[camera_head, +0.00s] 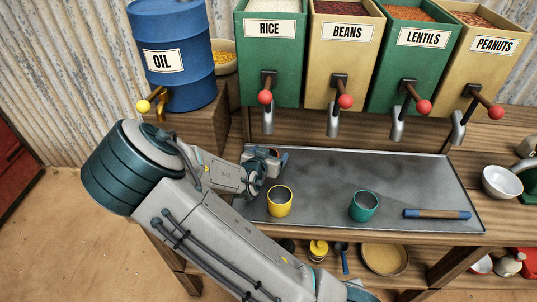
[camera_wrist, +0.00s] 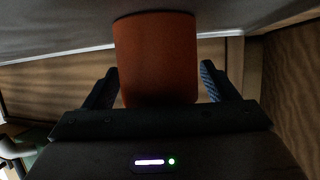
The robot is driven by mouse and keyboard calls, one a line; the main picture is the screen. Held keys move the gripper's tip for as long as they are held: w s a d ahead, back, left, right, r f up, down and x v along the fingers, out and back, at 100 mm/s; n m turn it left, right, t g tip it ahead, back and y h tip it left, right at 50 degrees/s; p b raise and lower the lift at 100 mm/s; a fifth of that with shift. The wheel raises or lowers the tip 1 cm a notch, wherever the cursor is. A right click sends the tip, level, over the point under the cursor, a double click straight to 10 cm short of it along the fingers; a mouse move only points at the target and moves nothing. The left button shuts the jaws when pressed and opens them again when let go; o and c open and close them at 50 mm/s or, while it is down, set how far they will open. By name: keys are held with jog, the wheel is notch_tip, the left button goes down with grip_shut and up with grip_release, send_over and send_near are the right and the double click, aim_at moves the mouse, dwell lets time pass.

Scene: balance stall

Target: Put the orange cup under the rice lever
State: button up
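The orange cup (camera_wrist: 155,60) shows large in the wrist view, between the two fingers of my gripper (camera_wrist: 159,82). In the head view my gripper (camera_head: 272,161) is low over the back left of the grey tray, below the spout of the rice dispenser (camera_head: 270,60). The orange cup cannot be made out there. The rice lever, with its red knob (camera_head: 265,97), sticks out above my gripper.
A yellow cup (camera_head: 280,203) stands just in front of my gripper on the grey tray (camera_head: 320,205). A teal cup (camera_head: 363,207) and a blue-ended rod (camera_head: 437,214) are farther right. The oil barrel (camera_head: 172,55) stands at the left. The tray's middle is clear.

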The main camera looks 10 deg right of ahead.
jog(key=shift+r, duration=0.2)
jog(key=p+v, duration=0.2)
jog(key=v, duration=1)
